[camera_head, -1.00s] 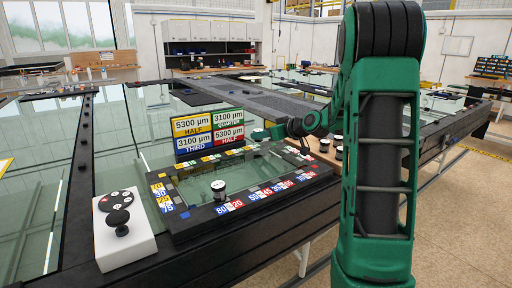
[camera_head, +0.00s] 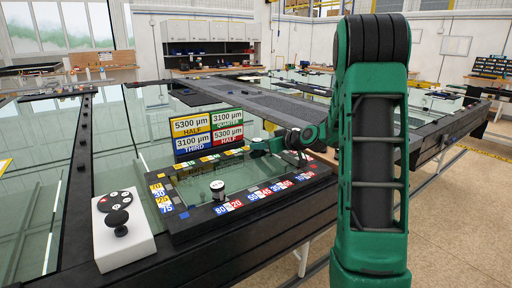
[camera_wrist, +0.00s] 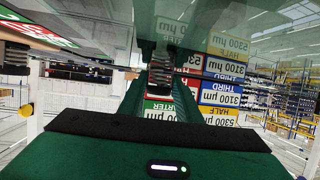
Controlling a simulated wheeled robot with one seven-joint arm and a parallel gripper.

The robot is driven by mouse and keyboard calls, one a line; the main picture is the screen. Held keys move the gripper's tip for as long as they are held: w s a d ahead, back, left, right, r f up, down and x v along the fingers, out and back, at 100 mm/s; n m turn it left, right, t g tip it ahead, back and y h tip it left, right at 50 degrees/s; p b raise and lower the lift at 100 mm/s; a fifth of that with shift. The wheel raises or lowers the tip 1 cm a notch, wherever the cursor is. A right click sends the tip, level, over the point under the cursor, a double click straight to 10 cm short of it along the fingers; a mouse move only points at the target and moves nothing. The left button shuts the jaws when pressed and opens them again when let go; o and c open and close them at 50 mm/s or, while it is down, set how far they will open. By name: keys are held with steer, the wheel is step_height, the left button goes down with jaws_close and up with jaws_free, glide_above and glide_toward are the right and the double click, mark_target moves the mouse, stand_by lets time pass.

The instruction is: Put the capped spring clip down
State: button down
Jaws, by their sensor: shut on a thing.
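My gripper (camera_head: 259,147) is small in the head view, low over the far right part of the black-framed glass panel (camera_head: 185,226). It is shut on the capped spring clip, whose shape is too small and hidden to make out. I cannot tell whether the clip touches the panel. In the wrist view my gripper's dark fingers (camera_wrist: 160,75) are close together beyond its green housing. A similar dark cylinder with a white cap (camera_head: 218,189) stands upright inside the panel, left of my gripper.
A sign board (camera_head: 208,137) with coloured thickness labels stands just behind the panel. A white box (camera_head: 123,245) with a black knob and buttons stands at the front left. Coloured number labels (camera_head: 270,192) line the panel's edge. Broad glass (camera_head: 35,175) lies to the left.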

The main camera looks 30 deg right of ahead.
steer(key=shift+s+f, duration=0.2)
steer(key=shift+f, duration=0.5)
steer(key=c, duration=1.3)
jaws_free()
steer(key=shift+w, duration=0.1)
steer(key=shift+r, duration=0.15)
steer(key=shift+w+r, duration=0.1)
steer(key=shift+r, duration=0.45)
steer(key=v, duration=1.2)
steer(key=shift+r, duration=0.3)
